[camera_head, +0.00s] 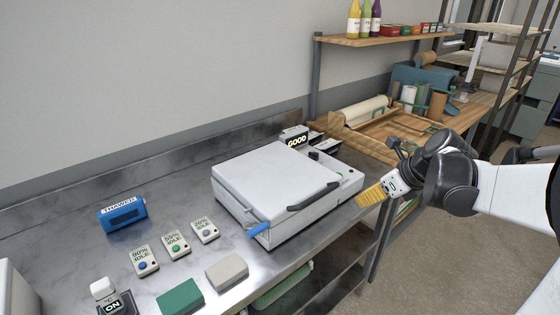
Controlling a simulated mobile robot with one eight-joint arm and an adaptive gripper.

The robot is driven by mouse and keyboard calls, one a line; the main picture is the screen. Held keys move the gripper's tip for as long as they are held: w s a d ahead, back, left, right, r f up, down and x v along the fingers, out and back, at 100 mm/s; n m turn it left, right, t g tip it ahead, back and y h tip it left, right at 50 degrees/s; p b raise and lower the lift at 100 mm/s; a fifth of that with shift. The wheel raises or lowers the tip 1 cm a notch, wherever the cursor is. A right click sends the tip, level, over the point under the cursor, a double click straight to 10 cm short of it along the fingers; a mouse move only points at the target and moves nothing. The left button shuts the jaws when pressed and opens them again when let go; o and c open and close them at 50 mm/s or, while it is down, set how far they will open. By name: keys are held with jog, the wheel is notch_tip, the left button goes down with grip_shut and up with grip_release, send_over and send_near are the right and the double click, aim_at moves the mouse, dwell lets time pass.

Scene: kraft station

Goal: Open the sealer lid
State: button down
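The sealer, a white box-like machine (310,218), stands on the steel table. Its flat white lid (270,175) is down on the body. A dark handle (314,195) runs along the lid's front right edge. A blue piece (258,230) sticks out at the near left corner.
Left are a blue "THAWED" box (122,214), several small "IDLE" panels (174,244), a green block (180,297) and a grey block (227,273). A wooden bench (386,150) with a paper roll adjoins at right.

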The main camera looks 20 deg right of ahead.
jog(key=b+x, duration=0.4)
jog(key=x, duration=0.5)
jog(key=w+r, duration=0.1)
jog(key=w+r+b, duration=0.1)
jog(key=r, duration=0.1)
jog(key=shift+a+r, duration=0.15)
jog(key=shift+a, duration=0.2)
